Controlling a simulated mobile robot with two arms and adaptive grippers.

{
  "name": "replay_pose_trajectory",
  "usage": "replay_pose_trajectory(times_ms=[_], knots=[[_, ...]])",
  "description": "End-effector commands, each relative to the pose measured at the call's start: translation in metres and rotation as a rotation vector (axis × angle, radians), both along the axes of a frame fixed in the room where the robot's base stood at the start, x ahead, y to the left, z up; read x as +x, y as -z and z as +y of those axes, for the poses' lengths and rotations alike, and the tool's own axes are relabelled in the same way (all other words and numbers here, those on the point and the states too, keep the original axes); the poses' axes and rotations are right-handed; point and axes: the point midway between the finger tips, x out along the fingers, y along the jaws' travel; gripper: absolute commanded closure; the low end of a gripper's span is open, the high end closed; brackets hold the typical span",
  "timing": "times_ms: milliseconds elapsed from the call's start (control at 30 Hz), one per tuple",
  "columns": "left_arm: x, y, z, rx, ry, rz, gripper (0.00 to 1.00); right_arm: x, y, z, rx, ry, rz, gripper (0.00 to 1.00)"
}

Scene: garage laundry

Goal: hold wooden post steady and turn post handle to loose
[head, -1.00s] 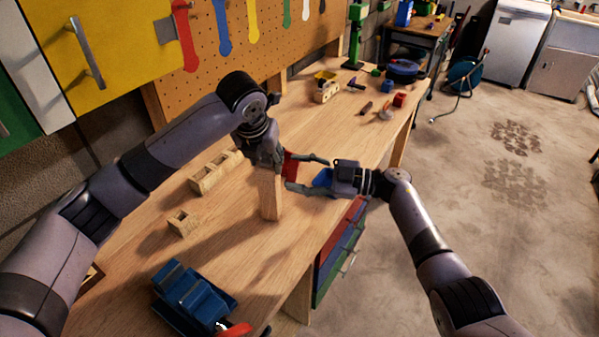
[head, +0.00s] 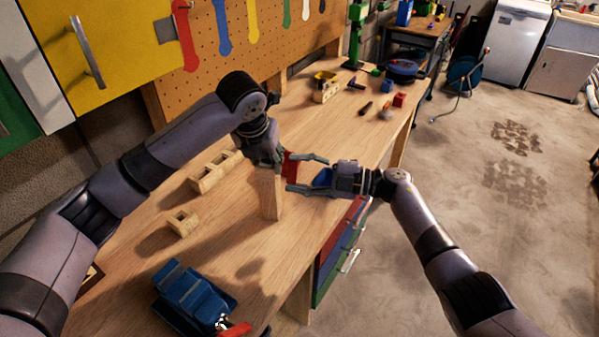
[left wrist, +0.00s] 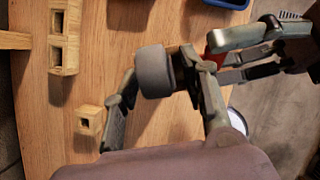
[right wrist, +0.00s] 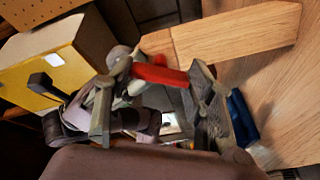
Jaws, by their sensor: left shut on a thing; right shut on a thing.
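The wooden post (head: 271,195) stands upright on the workbench and shows tilted in the right wrist view (right wrist: 235,32). My left gripper (head: 266,160) is shut on the post's upper end from above. In the left wrist view a dark grey rounded piece (left wrist: 155,71) sits between its fingers. The red post handle (head: 290,162) sticks out beside the post top, toward my right arm; it also shows in the right wrist view (right wrist: 160,73). My right gripper (head: 294,172) reaches in from the right, its fingers around the handle, shut on it. The contact points are partly hidden.
A blue vise (head: 190,295) with a red lever is at the bench's near end. Hollow wooden blocks (head: 214,170) lie left of the post. A yellow-topped wooden box (head: 325,88) and small tools are farther back. Coloured drawers (head: 335,255) are under the bench edge.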

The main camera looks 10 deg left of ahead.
Motion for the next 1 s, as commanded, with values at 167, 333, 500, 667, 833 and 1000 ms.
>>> replay_pose_trajectory(times_ms=[167,333,500,667,833,1000], knots=[[-0.0013,0.0032,0.0007,0.003,-0.001,0.008,0.98,0.0004,0.0002,-0.0006,-0.012,0.002,-0.168,0.79],[-0.0013,0.0032,0.0007,0.003,-0.001,0.008,0.98,0.0004,0.0002,-0.0006,-0.024,0.002,-0.329,0.79],[-0.0013,0.0032,0.0008,0.003,-0.001,0.008,0.98,0.0006,0.0,-0.0003,-0.035,0.003,-0.491,0.79],[-0.0013,0.0032,0.0007,0.003,-0.001,0.008,0.98,0.0007,-0.0003,-0.0004,-0.045,0.004,-0.642,0.79],[-0.0013,0.0032,0.0007,0.003,-0.002,0.008,0.98,0.0006,-0.0003,-0.0002,-0.057,0.004,-0.803,0.79],[-0.0013,0.0032,0.0007,0.003,-0.002,0.008,0.98,0.0006,-0.0003,-0.0003,-0.067,0.005,-0.964,0.79]])
